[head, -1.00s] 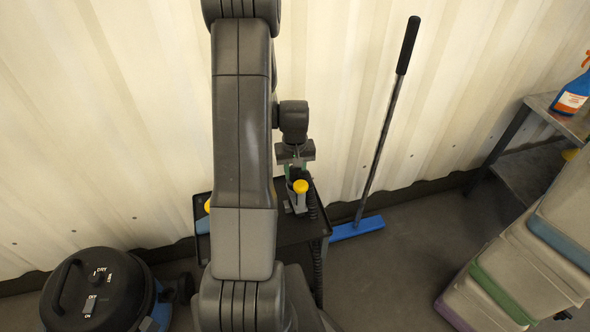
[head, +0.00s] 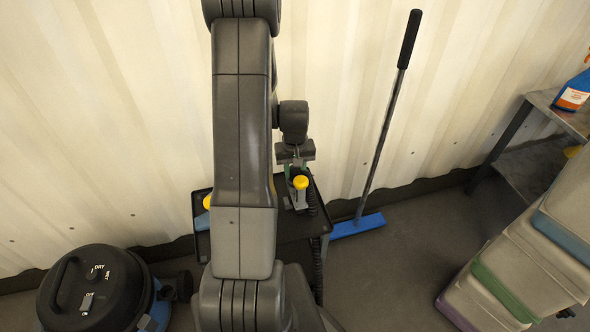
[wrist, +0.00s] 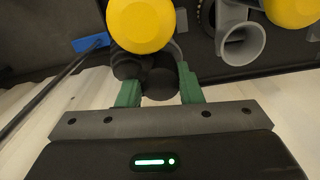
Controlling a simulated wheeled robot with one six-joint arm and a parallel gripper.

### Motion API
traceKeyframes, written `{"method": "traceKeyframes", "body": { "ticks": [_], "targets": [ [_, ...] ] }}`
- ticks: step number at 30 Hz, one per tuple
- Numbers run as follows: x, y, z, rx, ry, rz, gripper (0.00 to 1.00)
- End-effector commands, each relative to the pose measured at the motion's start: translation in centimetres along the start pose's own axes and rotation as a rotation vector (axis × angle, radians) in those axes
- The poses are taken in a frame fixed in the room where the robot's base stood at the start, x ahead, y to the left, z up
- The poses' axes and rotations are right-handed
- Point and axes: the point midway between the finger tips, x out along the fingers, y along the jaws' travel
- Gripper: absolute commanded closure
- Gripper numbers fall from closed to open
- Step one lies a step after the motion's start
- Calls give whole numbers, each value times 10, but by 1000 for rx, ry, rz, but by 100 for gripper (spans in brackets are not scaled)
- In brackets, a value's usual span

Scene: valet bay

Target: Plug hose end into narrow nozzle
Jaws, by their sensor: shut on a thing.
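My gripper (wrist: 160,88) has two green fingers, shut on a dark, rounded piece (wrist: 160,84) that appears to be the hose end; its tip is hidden. In the head view my gripper (head: 293,164) is over the black cart. A yellow-topped piece (wrist: 140,26) is just beyond the fingers in the wrist view and also shows below my gripper in the head view (head: 301,182). I cannot tell whether the held piece touches it. A grey flared opening (wrist: 241,42) is to its right; which piece is the narrow nozzle is unclear.
The black cart top (head: 287,229) stands by the corrugated wall. A blue-headed broom (head: 358,225) leans right of it. A black and blue vacuum (head: 95,290) stands at lower left. Stacked tubs (head: 515,270) and a metal shelf (head: 500,165) are at right. Floor between is clear.

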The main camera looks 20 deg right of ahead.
Motion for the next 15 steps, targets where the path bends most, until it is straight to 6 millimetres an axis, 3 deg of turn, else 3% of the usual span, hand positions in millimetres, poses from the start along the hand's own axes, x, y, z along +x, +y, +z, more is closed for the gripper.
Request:
{"method": "traceKeyframes", "body": {
  "ticks": [11,12,15],
  "targets": [
    [3,0,0,0,0,0,86],
    [3,0,0,0,0,0,60],
    [3,0,0,0,0,0,42]
  ]
}}
